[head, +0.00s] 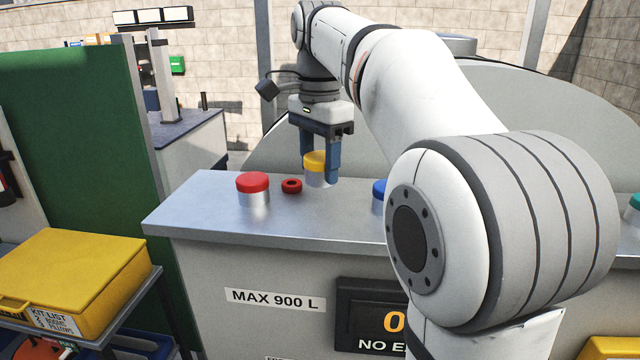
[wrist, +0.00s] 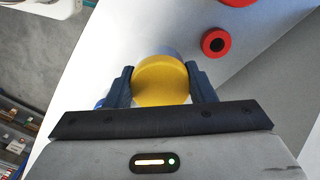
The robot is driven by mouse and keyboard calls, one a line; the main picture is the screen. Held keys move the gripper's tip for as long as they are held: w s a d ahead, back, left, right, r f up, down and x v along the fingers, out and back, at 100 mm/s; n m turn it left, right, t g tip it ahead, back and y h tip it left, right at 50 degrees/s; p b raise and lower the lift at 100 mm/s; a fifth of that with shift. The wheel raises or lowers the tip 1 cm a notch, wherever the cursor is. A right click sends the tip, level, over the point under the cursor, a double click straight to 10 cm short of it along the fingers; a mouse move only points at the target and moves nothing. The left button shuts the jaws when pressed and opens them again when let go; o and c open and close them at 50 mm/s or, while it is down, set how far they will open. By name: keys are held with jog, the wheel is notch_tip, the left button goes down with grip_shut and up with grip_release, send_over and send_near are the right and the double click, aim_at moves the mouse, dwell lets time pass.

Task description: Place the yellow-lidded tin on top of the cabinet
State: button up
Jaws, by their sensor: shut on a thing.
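The yellow-lidded tin (head: 317,159) has a silver body and is upright between the fingers of my gripper (head: 320,166). The wrist view shows its yellow lid (wrist: 160,82) from above, with a finger of my gripper (wrist: 160,88) on each side. My gripper is shut on the tin. The tin is over the metal top (head: 215,195) of a grey cabinet-like unit marked MAX 900 L. I cannot tell whether its base touches that top.
A red-lidded tin (head: 253,188) and a small red ring (head: 291,186) are on the metal top, left of the yellow-lidded tin. A blue-lidded tin (head: 379,190) is to the right, partly hidden by my arm. A yellow case (head: 75,275) lies on a lower-left shelf.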

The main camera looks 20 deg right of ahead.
aim_at(320, 185)
jog(key=shift+s+f, duration=0.1)
jog(key=shift+f, duration=2.05)
jog(key=shift+f, duration=0.2)
jog(key=o, duration=1)
jog(key=shift+r, duration=0.1)
notch_tip(320, 185, up, 12)
jog(key=shift+r, duration=0.15)
